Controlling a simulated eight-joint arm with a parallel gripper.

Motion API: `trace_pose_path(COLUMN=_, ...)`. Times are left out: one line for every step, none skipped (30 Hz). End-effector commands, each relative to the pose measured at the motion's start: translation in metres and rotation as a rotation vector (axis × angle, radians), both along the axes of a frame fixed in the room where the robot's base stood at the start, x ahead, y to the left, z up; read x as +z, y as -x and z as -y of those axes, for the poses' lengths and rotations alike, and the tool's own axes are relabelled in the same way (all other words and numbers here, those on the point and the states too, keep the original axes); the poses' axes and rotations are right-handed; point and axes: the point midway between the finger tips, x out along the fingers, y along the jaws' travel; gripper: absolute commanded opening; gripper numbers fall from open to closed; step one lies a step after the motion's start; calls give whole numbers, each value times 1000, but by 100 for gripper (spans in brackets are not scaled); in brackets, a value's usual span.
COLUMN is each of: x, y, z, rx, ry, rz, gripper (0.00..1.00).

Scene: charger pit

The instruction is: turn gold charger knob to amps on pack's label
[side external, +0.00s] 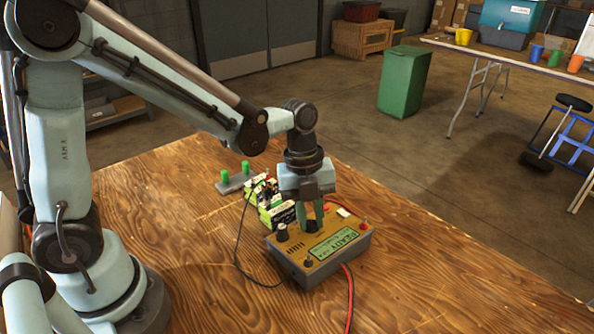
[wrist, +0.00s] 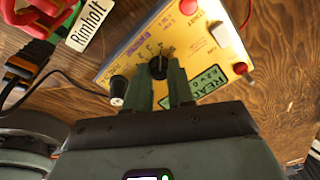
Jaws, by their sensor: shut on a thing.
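The gold charger (side external: 330,252) sits on the wooden table and has a green display reading READY. Its gold face also shows in the wrist view (wrist: 135,52). My gripper (side external: 311,222) points down over the charger, with its green fingers shut on a black knob (wrist: 158,67). Printed marks arc around this knob, too small to read surely.
A grey block with green posts (side external: 236,178) stands behind the pack. A black cable (side external: 240,250) loops on the table at left, and a red cable (side external: 349,290) runs off the front. The table's right side is clear.

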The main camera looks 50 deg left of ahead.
Motion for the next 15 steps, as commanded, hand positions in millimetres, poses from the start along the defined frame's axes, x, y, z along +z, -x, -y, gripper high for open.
trace_pose_path(x=0, y=0, z=0, rx=0, ry=1, rz=0, gripper=0)
trace_pose_path(x=0, y=0, z=0, rx=0, ry=1, rz=0, gripper=0)
trace_pose_path(x=0, y=0, z=0, rx=1, ry=1, rz=0, gripper=24)
trace_pose_path(x=0, y=0, z=0, rx=1, ry=1, rz=0, gripper=29)
trace_pose_path(x=0, y=0, z=0, rx=1, ry=1, rz=0, gripper=33)
trace_pose_path(x=0, y=0, z=0, rx=1, ry=1, rz=0, gripper=39)
trace_pose_path(x=0, y=0, z=0, rx=1, ry=1, rz=0, gripper=44)
trace_pose_path(x=0, y=0, z=0, rx=1, ry=1, rz=0, gripper=48)
trace_pose_path(x=0, y=0, z=0, rx=1, ry=1, rz=-1, gripper=48)
trace_pose_path(x=0, y=0, z=0, rx=1, ry=1, rz=-1, gripper=48)
trace_pose_path(x=0, y=0, z=0, rx=1, ry=1, rz=-1, gripper=48)
trace_pose_path(x=0, y=0, z=0, rx=1, ry=0, rz=0, gripper=48)
trace_pose_path(x=0, y=0, z=0, rx=1, ry=0, rz=0, gripper=48)
trace_pose_path(x=0, y=0, z=0, rx=1, ry=0, rz=0, gripper=48)
trace_pose_path(x=0, y=0, z=0, rx=1, ry=0, rz=0, gripper=48)
